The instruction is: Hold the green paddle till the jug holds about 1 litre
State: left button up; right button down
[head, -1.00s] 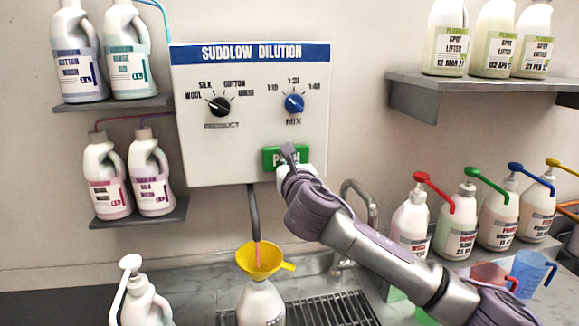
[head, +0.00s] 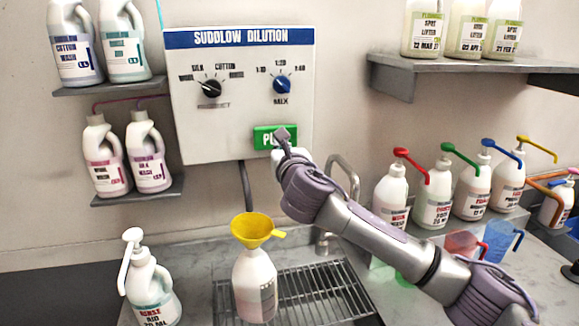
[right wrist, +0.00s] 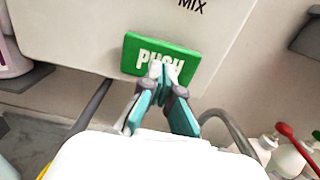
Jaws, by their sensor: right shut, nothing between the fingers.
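The green paddle (head: 268,138), marked PUSH, is on the lower front of the white dilution panel (head: 215,130). My right gripper (head: 286,136) is shut and empty, its fingertips at the paddle's right side. In the right wrist view the fingertips (right wrist: 165,72) overlap the lower part of the green paddle (right wrist: 140,52); I cannot tell whether they press it. A white jug (head: 255,287) stands upright below the panel with a yellow funnel (head: 252,229) in its neck. A dark hose (head: 246,185) hangs down behind the funnel. My left gripper is out of view.
A pump bottle (head: 150,290) stands left of the jug. A metal drain rack (head: 315,290) and a tap (head: 345,175) are close by. Several pump bottles (head: 438,195) and tinted clear measuring jugs (head: 500,238) stand at the right. Shelves with bottles flank the panel.

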pick_arm(q)
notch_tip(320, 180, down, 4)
jog(key=b, duration=0.3)
pick_arm(e)
jog(key=s+d, duration=0.1)
jog(key=s, duration=0.7)
jog(key=shift+s+d+f, duration=0.2)
jog(key=shift+s+d, duration=0.05)
jog(key=shift+d, duration=0.1)
jog(key=shift+s, duration=0.1)
